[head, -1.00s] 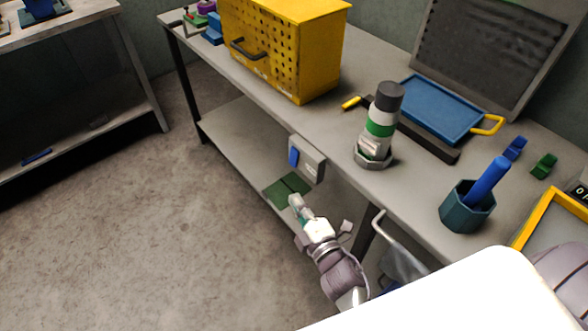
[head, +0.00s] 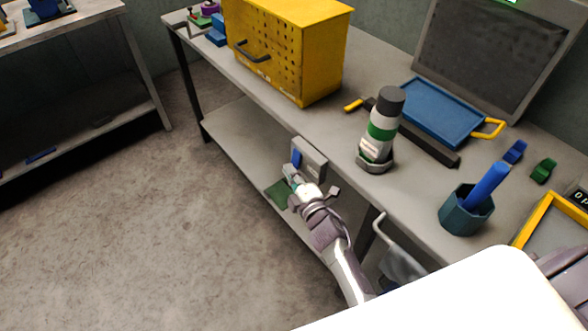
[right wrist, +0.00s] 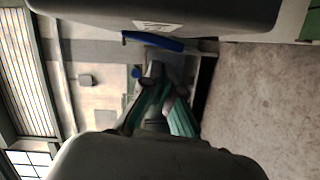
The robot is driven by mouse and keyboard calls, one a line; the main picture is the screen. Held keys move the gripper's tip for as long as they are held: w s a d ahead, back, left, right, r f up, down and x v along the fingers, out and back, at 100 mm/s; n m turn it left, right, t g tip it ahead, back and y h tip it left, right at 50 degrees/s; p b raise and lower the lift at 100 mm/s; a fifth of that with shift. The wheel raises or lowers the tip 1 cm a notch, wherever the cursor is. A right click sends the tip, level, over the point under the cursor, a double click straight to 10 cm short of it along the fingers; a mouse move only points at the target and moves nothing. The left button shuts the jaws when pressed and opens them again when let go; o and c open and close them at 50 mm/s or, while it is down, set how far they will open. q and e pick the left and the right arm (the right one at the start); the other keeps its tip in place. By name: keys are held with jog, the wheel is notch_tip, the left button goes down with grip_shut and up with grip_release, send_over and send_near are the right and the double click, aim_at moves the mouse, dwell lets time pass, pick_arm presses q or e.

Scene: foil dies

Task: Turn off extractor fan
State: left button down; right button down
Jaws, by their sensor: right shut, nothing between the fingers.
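A grey switch box (head: 312,160) with a blue paddle (head: 296,157) is fixed to the front edge of the workbench. In the right wrist view the box (right wrist: 190,15) is large and dark, and its blue paddle (right wrist: 152,41) sticks out at its lower edge. My right gripper (head: 289,171) is shut and empty, just below the paddle in the head view and hiding its lower end. In the right wrist view the closed fingertips (right wrist: 154,72) appear short of the paddle; contact cannot be told. A dark mesh panel (head: 490,60), probably the extractor, stands on the bench with a green light on top.
The bench (head: 325,120) holds a yellow perforated cabinet (head: 290,50), a bottle (head: 380,130) in a holder, a blue tray (head: 440,110) and a teal cup (head: 466,212). A lower shelf (head: 245,150) runs beneath. Open floor (head: 120,230) lies left.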

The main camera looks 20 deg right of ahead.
jog(key=shift+w+d+f, duration=0.15)
jog(key=shift+w+d, duration=0.05)
jog(key=shift+d, duration=0.3)
jog(key=shift+w+d+f+n+b, duration=0.15)
jog(key=shift+d+n+b, duration=0.3)
jog(key=shift+b, duration=0.4)
jog(key=shift+a, duration=0.1)
